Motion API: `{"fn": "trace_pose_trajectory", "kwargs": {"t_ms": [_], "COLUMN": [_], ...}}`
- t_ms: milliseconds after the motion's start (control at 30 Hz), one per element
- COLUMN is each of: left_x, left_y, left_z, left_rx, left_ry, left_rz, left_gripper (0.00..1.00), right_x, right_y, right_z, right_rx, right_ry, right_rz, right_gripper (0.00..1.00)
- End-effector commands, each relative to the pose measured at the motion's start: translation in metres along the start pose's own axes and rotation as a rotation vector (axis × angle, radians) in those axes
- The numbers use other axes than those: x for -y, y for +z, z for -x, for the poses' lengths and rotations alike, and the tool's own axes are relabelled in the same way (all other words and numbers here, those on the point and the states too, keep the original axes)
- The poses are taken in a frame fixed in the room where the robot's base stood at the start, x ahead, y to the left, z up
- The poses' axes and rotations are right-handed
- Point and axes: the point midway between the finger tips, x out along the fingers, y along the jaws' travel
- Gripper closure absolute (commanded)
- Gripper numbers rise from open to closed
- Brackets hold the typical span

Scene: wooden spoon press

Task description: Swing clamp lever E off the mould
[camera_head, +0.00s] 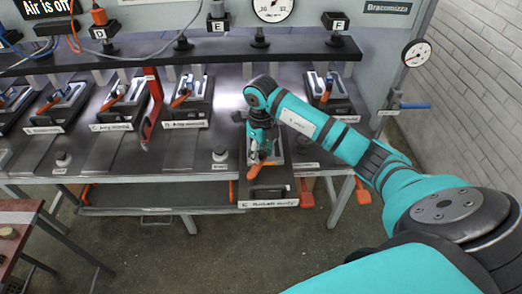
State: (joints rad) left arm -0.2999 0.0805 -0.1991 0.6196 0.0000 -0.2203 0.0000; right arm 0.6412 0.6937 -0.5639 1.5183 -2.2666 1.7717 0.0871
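The mould of station E (270,185) is a dark block with a light top. It sits at the front edge of the bench, forward of the other moulds, with a label on its front. Its clamp lever E (256,170) has an orange handle that slants over the mould. My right gripper (262,152) points down at the mould from above, right by the lever. Its fingertips are small and partly hidden by my wrist, so I cannot tell whether they touch or hold the handle. My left gripper is out of view.
Similar moulds with orange levers stand to the left, including mould D (190,112), and mould F (330,97) stands to the right. A dark overhead bar (150,53) runs behind. A red upright piece (153,95) stands left. Bench surface left of E is mostly clear.

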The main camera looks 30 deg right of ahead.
Motion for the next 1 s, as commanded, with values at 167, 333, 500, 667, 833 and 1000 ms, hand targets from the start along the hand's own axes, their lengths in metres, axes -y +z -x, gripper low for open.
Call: {"fn": "trace_pose_trajectory", "kwargs": {"t_ms": [167, 333, 500, 667, 833, 1000], "left_x": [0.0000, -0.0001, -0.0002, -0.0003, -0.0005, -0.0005], "left_y": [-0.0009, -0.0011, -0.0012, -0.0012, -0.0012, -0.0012], "left_z": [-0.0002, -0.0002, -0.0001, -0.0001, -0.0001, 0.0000], "left_rx": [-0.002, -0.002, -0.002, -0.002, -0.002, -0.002], "left_ry": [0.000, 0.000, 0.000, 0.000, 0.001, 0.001], "left_rz": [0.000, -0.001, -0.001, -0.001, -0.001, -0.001], "left_gripper": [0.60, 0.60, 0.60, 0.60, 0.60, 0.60], "right_x": [-0.0001, -0.0002, 0.0000, 0.0001, 0.0004, 0.0010], "right_y": [0.0002, 0.0002, 0.0003, 0.0003, -0.0001, -0.0026], "right_z": [-0.0001, 0.0002, 0.0004, 0.0006, 0.0008, 0.0011], "right_rx": [0.000, 0.001, 0.001, 0.001, 0.001, 0.002], "right_ry": [0.000, 0.000, 0.000, 0.000, 0.000, -0.001], "right_rz": [0.000, 0.000, 0.000, -0.001, -0.007, -0.047], "right_gripper": [0.67, 0.89, 1.00, 1.00, 1.00, 1.00]}}
